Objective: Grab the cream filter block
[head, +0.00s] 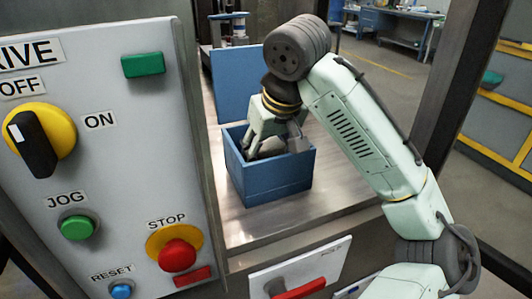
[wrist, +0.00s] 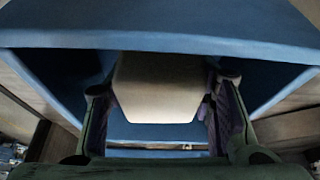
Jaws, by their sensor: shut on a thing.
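The cream filter block (wrist: 160,88) shows in the wrist view between the two fingers of my gripper (wrist: 160,115). The fingers are shut on its left and right sides. In the head view my gripper (head: 268,150) reaches down into the blue open-topped box (head: 272,182), and its fingertips are partly hidden by the box walls. The box wall (wrist: 160,38) also crosses the top of the wrist view. In the head view the block is mostly hidden inside the box, and I cannot make out its outline there.
The box stands on a metal worktop (head: 320,205). A control panel (head: 110,150) with knobs and buttons fills the left side. A blue upright panel (head: 232,92) stands behind the box. A red handle (head: 298,290) is on the front below the worktop. A dark post (head: 440,80) stands at the right.

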